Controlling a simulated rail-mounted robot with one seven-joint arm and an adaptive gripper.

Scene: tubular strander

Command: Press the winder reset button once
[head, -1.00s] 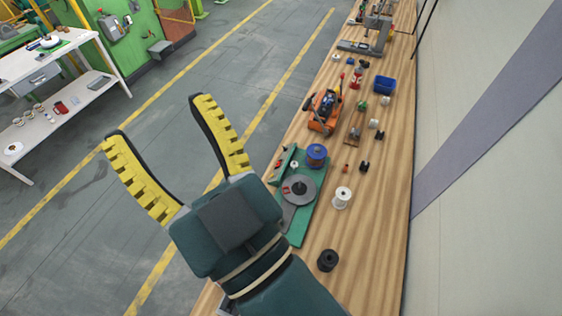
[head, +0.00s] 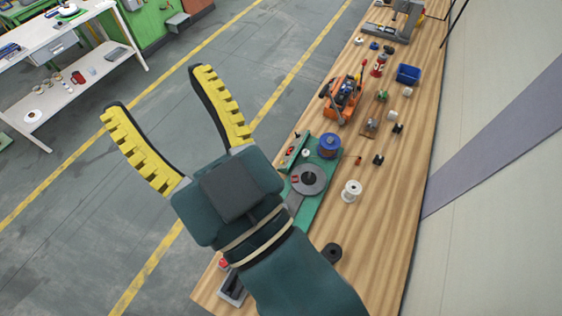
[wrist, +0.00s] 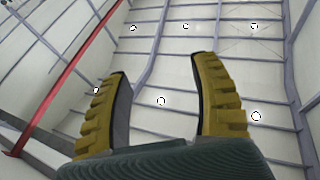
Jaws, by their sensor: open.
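My gripper (head: 157,91) is open and empty, with its yellow ridged fingers raised over the floor left of the wooden bench. In the wrist view its fingers (wrist: 160,66) spread against the ceiling. A green-based winder (head: 318,205) with a blue spool (head: 329,146) and a grey disc (head: 309,179) stands on the bench, right of my gripper; my arm hides part of it. Small red parts show on it, one near the disc (head: 295,179). A red knob (head: 223,264) sits by a grey box (head: 233,288) at the bench's near-left corner. I cannot tell which red part is the reset button.
The bench (head: 385,210) also holds a white spool (head: 351,191), a black spool (head: 332,252), an orange machine (head: 343,99) and a blue bin (head: 408,74). A wall (head: 500,230) bounds it on the right. A white table (head: 75,45) stands far left, with open floor between.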

